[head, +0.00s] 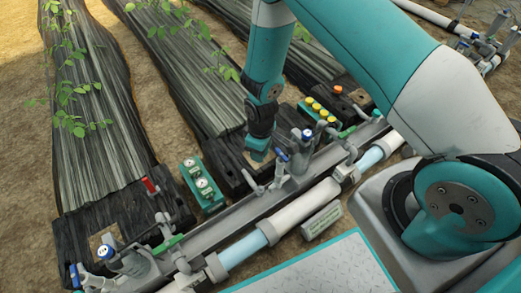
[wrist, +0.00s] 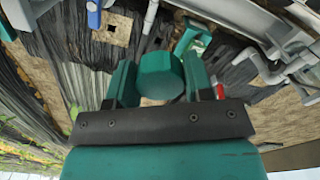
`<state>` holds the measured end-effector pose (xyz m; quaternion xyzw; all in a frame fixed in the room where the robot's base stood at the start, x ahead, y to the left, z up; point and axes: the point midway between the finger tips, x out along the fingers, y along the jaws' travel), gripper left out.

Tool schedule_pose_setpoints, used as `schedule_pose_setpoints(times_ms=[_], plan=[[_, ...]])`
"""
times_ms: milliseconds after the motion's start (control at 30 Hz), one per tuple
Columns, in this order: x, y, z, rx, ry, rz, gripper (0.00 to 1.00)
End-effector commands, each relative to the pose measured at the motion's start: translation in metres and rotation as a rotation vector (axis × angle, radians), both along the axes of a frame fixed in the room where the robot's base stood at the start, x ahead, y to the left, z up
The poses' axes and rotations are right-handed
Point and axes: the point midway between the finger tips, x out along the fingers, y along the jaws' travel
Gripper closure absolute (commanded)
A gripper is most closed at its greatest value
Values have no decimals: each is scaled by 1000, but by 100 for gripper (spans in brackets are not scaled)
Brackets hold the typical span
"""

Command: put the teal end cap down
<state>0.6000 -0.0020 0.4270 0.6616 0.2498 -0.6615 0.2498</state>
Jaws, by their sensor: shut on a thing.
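The teal end cap (wrist: 160,76) is a short round piece held between the two teal fingers of my gripper (wrist: 160,82) in the wrist view. The fingers are shut on its sides. In the head view my gripper (head: 259,150) points down over a dark board (head: 228,168), close behind the pipe run. The cap is small there and hard to tell from the fingertips. I cannot tell how high it is above the board.
A teal block with two gauges (head: 203,187) stands left of my gripper. A teal rack with yellow-topped pieces (head: 316,110) stands to the right. A grey pipe with a blue-handled valve (head: 307,135) runs close in front. A red lever (head: 150,186) rises at left.

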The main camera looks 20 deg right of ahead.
Motion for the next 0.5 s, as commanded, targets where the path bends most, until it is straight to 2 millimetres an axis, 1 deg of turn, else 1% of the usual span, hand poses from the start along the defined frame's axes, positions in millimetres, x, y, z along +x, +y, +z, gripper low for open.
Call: schedule_pose_setpoints(times_ms=[33,100,167,233,500], plan=[[0,0,16,1,-1,0,76],[0,0,27,1,-1,0,76],[0,0,33,0,0,0,76],[0,0,35,0,0,0,76],[0,0,32,0,0,0,76]])
